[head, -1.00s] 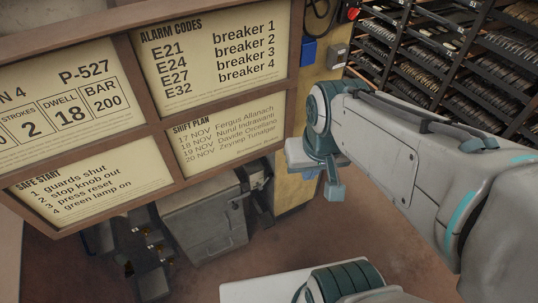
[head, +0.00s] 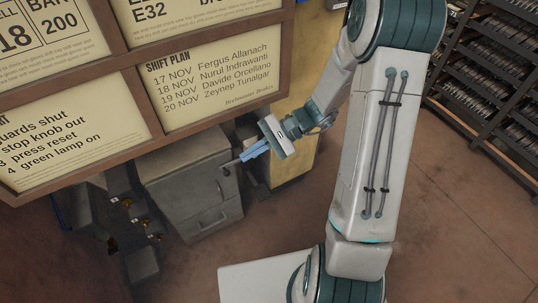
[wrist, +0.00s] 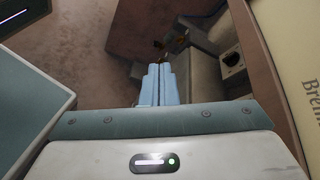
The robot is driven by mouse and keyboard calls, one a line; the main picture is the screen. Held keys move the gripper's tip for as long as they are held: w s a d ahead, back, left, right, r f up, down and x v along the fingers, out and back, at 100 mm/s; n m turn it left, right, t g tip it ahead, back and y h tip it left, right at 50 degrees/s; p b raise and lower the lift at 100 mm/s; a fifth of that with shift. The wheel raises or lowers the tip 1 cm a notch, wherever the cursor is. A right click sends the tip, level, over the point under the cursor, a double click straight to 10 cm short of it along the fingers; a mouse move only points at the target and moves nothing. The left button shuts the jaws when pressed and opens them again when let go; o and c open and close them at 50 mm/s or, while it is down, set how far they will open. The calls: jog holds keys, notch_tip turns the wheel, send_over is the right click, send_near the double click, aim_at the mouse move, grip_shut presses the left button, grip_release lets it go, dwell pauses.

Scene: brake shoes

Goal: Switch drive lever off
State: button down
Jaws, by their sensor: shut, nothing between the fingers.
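No part in view can be firmly told as the drive lever. A small dark handle-like part (head: 226,171) shows on the upper right of the grey cabinet (head: 178,180) in the head view, just left of my fingertips. In the wrist view a dark round fitting (wrist: 232,59) sits on a grey plate to the right of my fingers. My gripper (head: 247,153) has its blue fingers shut, pointing left toward the cabinet; the fingers also show side by side in the wrist view (wrist: 155,84). Nothing shows between them. Whether the fingertips touch anything cannot be told.
A brown-framed notice board (head: 142,83) overhangs the cabinet at upper left. A yellow post (head: 292,165) stands behind my wrist. Dark machinery with brass-coloured parts (head: 130,215) lies left of the cabinet. Shelving (head: 495,75) stands at right. The floor (head: 450,235) at lower right is clear.

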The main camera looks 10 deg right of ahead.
jog(key=w+d+f+m+t+y+b, duration=0.2)
jog(key=w+f+m+t+b, duration=0.3)
jog(key=f, duration=0.4)
jog(key=w+d+f+m+t+y+b, duration=0.2)
jog(key=w+f+m+t, duration=0.4)
jog(key=f, duration=0.4)
jog(key=d+f+m+t+h+b, duration=0.2)
jog(key=d+f+m+t+h, duration=0.1)
jog(key=f, duration=0.3)
jog(key=w+d+f+m+t+h+b, duration=0.1)
jog(key=d+f+m+t+h+b, duration=0.1)
jog(key=f+m, duration=0.4)
jog(key=w+d+f+m+t+h+b, duration=0.1)
jog(key=d+f+m+t+h+b, duration=0.1)
jog(key=d+f+m+t+h, duration=0.2)
notch_tip(320, 180, down, 4)
jog(key=shift+d+r+m+t+h, duration=0.2)
jog(key=shift+d+m+t+h, duration=0.1)
jog(key=shift+t+h, duration=0.65)
jog(key=shift+w, duration=0.1)
jog(key=shift+s+r+b+x, duration=0.1)
jog(key=shift+r+b+x, duration=0.4)
jog(key=shift+x, duration=1.65)
jog(key=shift+s+r+b+x, duration=0.1)
jog(key=shift+r+b+x, duration=0.35)
jog(key=shift+x, duration=1.75)
jog(key=shift+s+r+b+x, duration=0.1)
jog(key=shift+r+b+x, duration=0.4)
jog(key=shift+x, duration=1.65)
jog(key=shift+d, duration=0.2)
